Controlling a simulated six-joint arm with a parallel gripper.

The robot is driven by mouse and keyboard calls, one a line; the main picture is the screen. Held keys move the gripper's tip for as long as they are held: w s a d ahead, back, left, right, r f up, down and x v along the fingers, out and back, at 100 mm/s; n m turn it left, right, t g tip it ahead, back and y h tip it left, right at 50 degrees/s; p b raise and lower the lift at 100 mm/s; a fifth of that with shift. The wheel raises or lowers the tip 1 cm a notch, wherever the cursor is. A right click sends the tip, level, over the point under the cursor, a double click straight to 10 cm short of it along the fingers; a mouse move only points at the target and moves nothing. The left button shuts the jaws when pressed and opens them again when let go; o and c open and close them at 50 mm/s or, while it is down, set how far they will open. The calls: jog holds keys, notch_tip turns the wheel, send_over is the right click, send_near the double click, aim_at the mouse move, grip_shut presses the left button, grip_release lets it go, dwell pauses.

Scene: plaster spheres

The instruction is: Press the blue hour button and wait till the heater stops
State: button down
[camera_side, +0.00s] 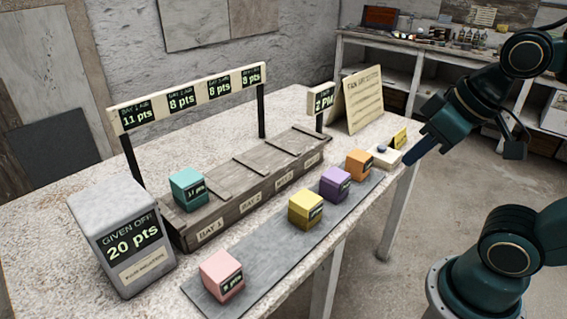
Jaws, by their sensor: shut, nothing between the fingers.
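The blue hour button (381,149) is a small blue cap on a pale base (379,161) at the table's right end, beside a small yellow sign (400,138). My gripper (407,161) is shut and empty. It points down and left, just right of the button base; I cannot tell whether it touches the base. The button is not under my fingertips. A grey block (97,200) at the front left has a display reading "GIVEN OFF 20 pts". I cannot tell which thing is the heater.
A teal cube (188,189) sits in the first bay of a wooden rack (240,207). Pink (221,276), yellow (305,209), purple (335,184) and orange (359,164) cubes stand on a grey strip (265,256). An overhead board (190,97) shows points. A notice board (358,100) stands behind.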

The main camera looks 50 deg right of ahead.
jog(key=shift+w, duration=0.1)
dwell(0.8)
jog(key=w+d+m+h, duration=0.2)
jog(key=w+d+m, duration=0.45)
jog(key=w, duration=0.35)
jog(key=m+h, duration=0.5)
jog(key=m, duration=0.8)
send_over(383, 148)
notch_tip(383, 148, down, 12)
jog(key=shift+a, duration=0.15)
jog(key=shift+f, duration=0.15)
jog(key=shift+f, duration=4.25)
